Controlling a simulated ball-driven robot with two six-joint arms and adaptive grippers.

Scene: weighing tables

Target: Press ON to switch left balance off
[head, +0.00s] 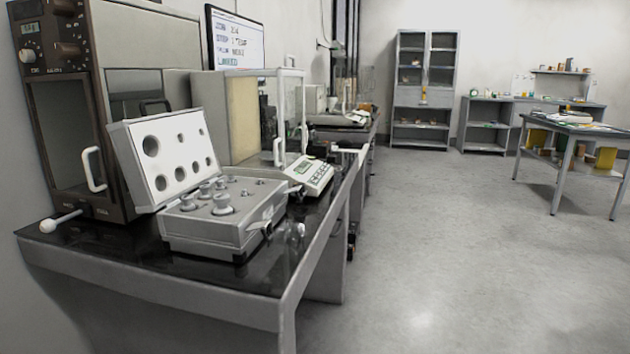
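A balance with a clear glass draft shield (270,115) stands on the near dark-topped table. Its white sloping control panel (312,174) faces right, with a small greenish display (303,167) and several keys. The ON key is too small to make out, and I cannot read the display. A second balance (342,118) stands farther back along the same wall. I cannot tell for sure which of the two is the left balance. Neither of my grippers is in view.
An open weight case (210,240) with several weights sits on the near table (120,262), in front of the balance. A tall brown-framed instrument (112,203) stands behind it. The floor (450,250) to the right is clear up to a work table (590,128).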

